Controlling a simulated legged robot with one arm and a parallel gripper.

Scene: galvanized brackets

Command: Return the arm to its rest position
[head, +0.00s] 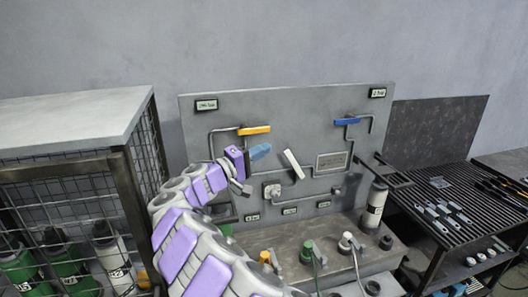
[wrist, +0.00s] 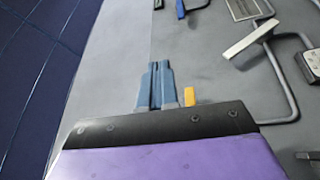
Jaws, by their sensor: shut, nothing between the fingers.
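My gripper (head: 260,151) is in front of the grey valve panel (head: 290,101), just below the orange handle (head: 254,129) in the head view. Its blue fingers are together and empty; they also show closed in the wrist view (wrist: 157,85). My purple and grey arm reaches up from the bottom of the head view and hides the panel's lower left. A white lever (head: 293,164) is tilted, to the right of the fingers and apart from them in the picture. It also shows in the wrist view (wrist: 250,38). A blue handle (head: 347,121) lies level at the upper right.
A wire cage (head: 75,205) with green and white cylinders stands left of my arm. A bench (head: 330,250) with coloured fittings juts out below the panel. A slatted black table (head: 455,205) with tools stands at right. Open wall (head: 270,45) lies above the panel.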

